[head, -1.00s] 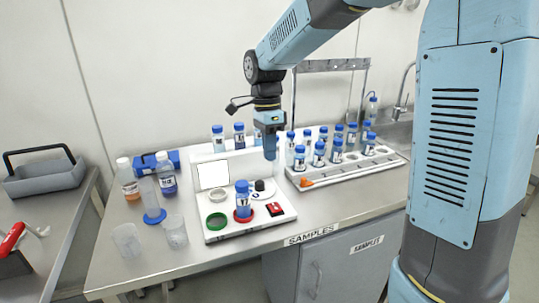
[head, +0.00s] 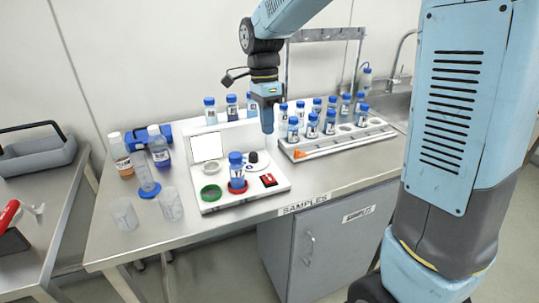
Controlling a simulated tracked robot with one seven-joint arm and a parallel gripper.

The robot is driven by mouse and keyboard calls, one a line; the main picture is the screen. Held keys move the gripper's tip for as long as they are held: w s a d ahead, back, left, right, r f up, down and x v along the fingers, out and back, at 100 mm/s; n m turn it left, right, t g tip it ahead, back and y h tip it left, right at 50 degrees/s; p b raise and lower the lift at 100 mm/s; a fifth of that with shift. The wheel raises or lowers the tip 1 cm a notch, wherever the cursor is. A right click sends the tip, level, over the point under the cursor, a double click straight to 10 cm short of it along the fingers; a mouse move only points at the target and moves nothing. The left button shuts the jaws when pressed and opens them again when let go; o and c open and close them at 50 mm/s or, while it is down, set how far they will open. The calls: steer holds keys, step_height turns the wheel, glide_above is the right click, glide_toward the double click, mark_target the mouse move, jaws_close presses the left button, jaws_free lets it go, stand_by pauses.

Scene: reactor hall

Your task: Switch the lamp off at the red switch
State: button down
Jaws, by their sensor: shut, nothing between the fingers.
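The red switch (head: 268,180) sits on the front right of a white station (head: 240,200) on the bench. A white lit panel (head: 206,147) stands at the back left of the station. A blue-capped sample bottle (head: 237,172) stands upright on a red ring to the left of the switch. My gripper (head: 267,130) points down, shut and empty, above the back right of the station. It is higher than the switch and behind it, apart from it.
A white rack (head: 340,145) with several blue-capped bottles stands right of the station. A green ring (head: 211,193) lies on the station's left. Bottles (head: 158,147) and clear beakers (head: 125,215) stand at the left. The bench front right is clear.

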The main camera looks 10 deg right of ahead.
mark_target(269, 177)
steer(key=f, duration=0.4)
steer(key=s+f, duration=0.1)
steer(key=f, duration=0.4)
steer(key=s+f, duration=0.1)
steer(key=f, duration=0.3)
steer(key=shift+d+f, duration=0.25)
steer(key=shift+s, duration=0.1)
steer(key=shift+s+d+f, duration=0.1)
steer(key=shift+s+f, duration=0.1)
steer(key=shift+f, duration=0.05)
steer(key=shift+w, duration=0.1)
steer(key=shift+w+a, duration=0.25)
steer(key=shift+w, duration=0.45)
steer(key=shift+r, duration=0.15)
